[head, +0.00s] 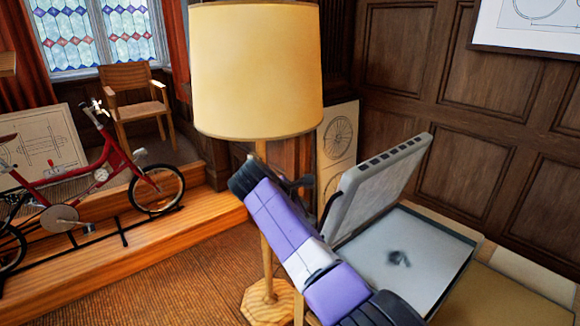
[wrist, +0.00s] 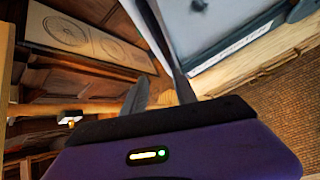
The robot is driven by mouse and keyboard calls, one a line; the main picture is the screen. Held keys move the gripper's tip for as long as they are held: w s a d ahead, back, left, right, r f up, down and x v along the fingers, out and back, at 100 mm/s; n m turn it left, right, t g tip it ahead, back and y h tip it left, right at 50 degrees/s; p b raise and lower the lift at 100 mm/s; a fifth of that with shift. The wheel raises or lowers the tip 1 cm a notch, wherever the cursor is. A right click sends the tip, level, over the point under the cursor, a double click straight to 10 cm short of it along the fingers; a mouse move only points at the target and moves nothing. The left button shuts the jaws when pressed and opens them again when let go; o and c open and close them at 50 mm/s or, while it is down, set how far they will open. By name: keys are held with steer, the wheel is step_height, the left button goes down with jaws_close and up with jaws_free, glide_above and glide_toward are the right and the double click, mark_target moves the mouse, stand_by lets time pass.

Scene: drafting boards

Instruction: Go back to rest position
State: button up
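My gripper (wrist: 160,88) shows in the wrist view with two grey fingers apart and nothing visible between them. In the head view my purple arm reaches up and left from the bottom, and its dark far end is close to the lampshade; the fingers there are too unclear to tell apart. An open grey case (head: 372,185) stands at the right with its lid raised. A small dark object (head: 398,258) lies on its pale inner surface. Part of the case also shows at the top right of the wrist view (wrist: 240,42).
A floor lamp (head: 258,75) stands directly behind my arm's end, its pole beside the arm. A red bicycle (head: 110,165) and a wooden chair (head: 135,95) are at the left. Drawings lean against the panelled wall. Open floor (head: 170,285) lies at the lower left.

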steer(key=w+a+r+m+t+y, duration=0.1)
steer(key=w+a+m+t+y, duration=0.15)
steer(key=a, duration=0.25)
steer(key=w+a+r+m+t+y, duration=0.1)
steer(key=a+r+t+y, duration=0.15)
steer(key=a, duration=0.25)
steer(key=s+a+f+m+t+y, duration=0.3)
steer(key=s+f+m+y, duration=0.2)
steer(key=s+f, duration=0.5)
steer(key=s+d+m+h+b, duration=0.1)
steer(key=s+d+m, duration=0.3)
steer(key=s, duration=1.4)
steer(key=s+d+f+m+h+b, duration=0.1)
steer(key=s+d+m, duration=0.3)
steer(key=s+d, duration=0.8)
steer(key=s+d+f+m+h+b, duration=0.1)
steer(key=s+d+m, duration=0.3)
steer(key=s, duration=2)
steer(key=d, duration=0.4)
steer(key=shift+s+d+f+h+b, duration=0.25)
steer(key=shift+s+h+b, duration=0.05)
steer(key=shift+h+b, duration=0.1)
